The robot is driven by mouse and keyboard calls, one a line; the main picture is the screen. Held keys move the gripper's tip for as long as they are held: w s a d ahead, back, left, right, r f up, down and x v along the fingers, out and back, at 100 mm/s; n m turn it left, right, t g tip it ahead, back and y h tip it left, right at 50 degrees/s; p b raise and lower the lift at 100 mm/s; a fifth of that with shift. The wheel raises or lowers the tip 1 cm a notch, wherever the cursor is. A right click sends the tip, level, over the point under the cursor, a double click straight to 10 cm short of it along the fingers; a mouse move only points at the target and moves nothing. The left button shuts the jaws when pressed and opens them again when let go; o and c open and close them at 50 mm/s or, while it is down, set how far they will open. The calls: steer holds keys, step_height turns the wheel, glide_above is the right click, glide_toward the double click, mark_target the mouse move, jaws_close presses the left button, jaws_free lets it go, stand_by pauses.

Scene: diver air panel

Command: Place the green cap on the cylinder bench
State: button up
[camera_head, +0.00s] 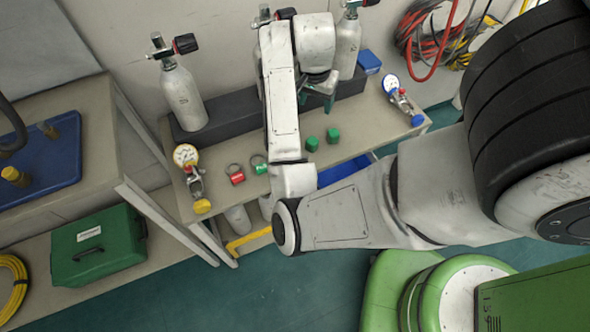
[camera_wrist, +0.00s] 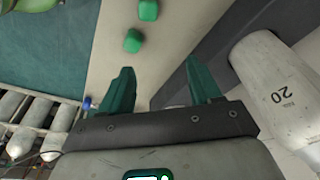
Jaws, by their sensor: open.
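Two green caps (camera_head: 312,144) (camera_head: 333,135) sit close together on the beige cylinder bench (camera_head: 222,150), near its middle. Both green caps show in the wrist view (camera_wrist: 133,41) (camera_wrist: 148,10), beyond my fingertips at the top. My gripper (camera_head: 317,97) is over the back of the bench, behind the caps in the head view. In the wrist view my gripper (camera_wrist: 160,76) is open, with only bench surface between its green fingers. Neither cap is between the fingers.
Grey cylinders (camera_head: 184,97) stand in a dark rack (camera_head: 232,112) behind the bench; one (camera_wrist: 280,85) is close to my right finger in the wrist view. Red-tagged rings (camera_head: 236,175) and gauge regulators (camera_head: 190,165) (camera_head: 398,92) lie on the bench. A blue block (camera_head: 369,61) sits at the back.

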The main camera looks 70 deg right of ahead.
steer(key=a+f+n, duration=0.3)
steer(key=a+n, duration=0.3)
steer(key=a, duration=0.3)
steer(key=a+f+n+y, duration=0.1)
steer(key=a+f+n, duration=0.3)
steer(key=a+n, duration=0.3)
steer(key=s+a+f+n+t+y, duration=0.1)
steer(key=a+f+n, duration=0.2)
steer(key=a+n, duration=0.3)
steer(key=a, duration=0.5)
steer(key=shift+a+f+n, duration=0.15)
steer(key=shift+f+n, duration=0.15)
steer(key=shift+f, duration=0.05)
